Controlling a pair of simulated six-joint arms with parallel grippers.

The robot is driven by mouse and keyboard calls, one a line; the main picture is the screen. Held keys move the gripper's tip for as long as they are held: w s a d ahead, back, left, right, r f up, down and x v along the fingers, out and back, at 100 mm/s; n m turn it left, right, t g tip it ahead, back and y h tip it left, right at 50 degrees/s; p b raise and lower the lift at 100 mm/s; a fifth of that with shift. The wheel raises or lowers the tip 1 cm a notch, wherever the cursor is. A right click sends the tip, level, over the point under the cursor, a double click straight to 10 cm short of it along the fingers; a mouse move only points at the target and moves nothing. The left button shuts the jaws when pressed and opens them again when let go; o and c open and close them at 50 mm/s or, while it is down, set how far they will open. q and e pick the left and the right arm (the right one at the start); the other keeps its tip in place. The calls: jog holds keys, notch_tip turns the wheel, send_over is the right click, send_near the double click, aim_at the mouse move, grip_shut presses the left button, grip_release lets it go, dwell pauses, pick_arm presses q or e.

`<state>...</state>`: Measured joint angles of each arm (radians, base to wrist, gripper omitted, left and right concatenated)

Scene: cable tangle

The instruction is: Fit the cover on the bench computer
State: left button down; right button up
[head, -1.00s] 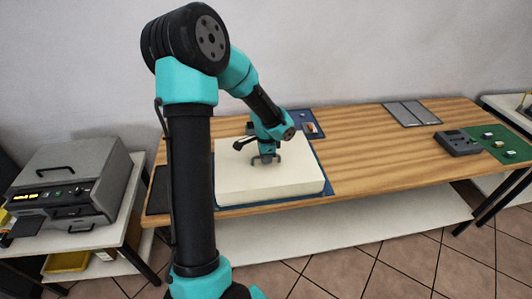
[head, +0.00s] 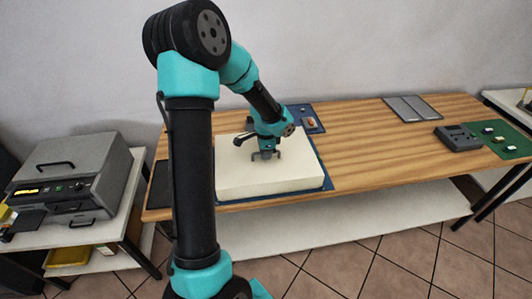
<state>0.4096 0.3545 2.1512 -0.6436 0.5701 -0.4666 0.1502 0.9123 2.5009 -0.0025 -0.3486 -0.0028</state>
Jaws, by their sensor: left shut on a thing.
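A large cream-white cover (head: 285,180), shaped like a shallow box, sits at the left part of the wooden bench over a blue mat. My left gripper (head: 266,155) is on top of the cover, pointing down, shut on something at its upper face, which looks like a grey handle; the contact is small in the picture. The bench computer itself does not show; the cover hides whatever is under it. My right gripper is not in view.
The wooden bench (head: 370,150) is clear in its middle. A grey panel (head: 411,108), a dark grey device (head: 457,138) and a green mat (head: 510,148) lie at right. A grey machine (head: 70,175) stands on a side table at left. A small blue tray (head: 308,112) lies behind my arm.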

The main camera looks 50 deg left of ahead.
pick_arm(q)
jog(key=shift+f, duration=0.65)
dwell(0.7)
jog(key=c, duration=1.1)
grip_release()
notch_tip(320, 180, up, 18)
jog(key=shift+d+f, duration=0.15)
jog(key=shift+f, duration=0.1)
jog(key=shift+s, duration=0.1)
notch_tip(320, 180, up, 6)
jog(key=shift+f, duration=0.1)
dwell(0.8)
